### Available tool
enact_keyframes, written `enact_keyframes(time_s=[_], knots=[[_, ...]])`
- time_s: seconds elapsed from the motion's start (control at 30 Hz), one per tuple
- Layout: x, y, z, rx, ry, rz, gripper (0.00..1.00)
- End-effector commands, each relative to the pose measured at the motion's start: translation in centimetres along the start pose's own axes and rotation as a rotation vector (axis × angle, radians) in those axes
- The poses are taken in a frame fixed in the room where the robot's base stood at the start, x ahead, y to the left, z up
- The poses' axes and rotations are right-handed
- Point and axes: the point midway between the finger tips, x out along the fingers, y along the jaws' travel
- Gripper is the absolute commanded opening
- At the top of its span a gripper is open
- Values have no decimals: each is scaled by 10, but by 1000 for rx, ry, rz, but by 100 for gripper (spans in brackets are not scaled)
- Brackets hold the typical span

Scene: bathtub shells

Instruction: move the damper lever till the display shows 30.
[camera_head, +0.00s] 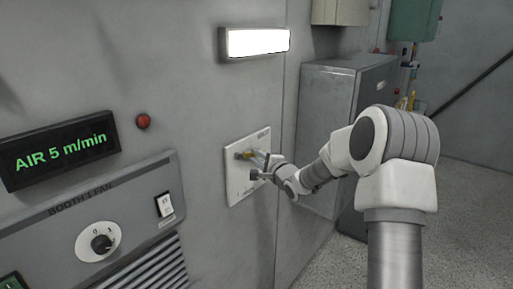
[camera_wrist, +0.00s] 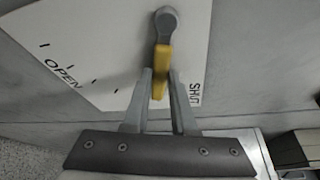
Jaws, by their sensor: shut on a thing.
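The damper lever has a grey pivot and a yellow handle (camera_wrist: 161,68); it sits on a white plate (camera_wrist: 100,40) marked OPEN at one end and SHUT, partly hidden, at the other. The handle is near the SHUT end. My gripper (camera_wrist: 161,80) is shut on the yellow handle, one finger on each side. The display (camera_head: 60,149) reads AIR 5 m/min in green.
A panel (camera_head: 60,215) with a round knob (camera_head: 101,243) and a white switch (camera_head: 165,205) is below the display. A red button (camera_head: 143,121) is beside the display. A lit lamp (camera_head: 255,43) is above the plate. A grey cabinet (camera_head: 335,110) stands close to its right.

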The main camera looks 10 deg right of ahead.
Motion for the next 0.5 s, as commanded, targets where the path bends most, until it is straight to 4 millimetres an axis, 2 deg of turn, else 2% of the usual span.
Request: enact_keyframes(time_s=[0.03,0.3,0.5], knots=[[-1,-4,1,27,0,13,0],[-1,6,1,146,0,61,0],[0,10,1,171,0,69,0]])
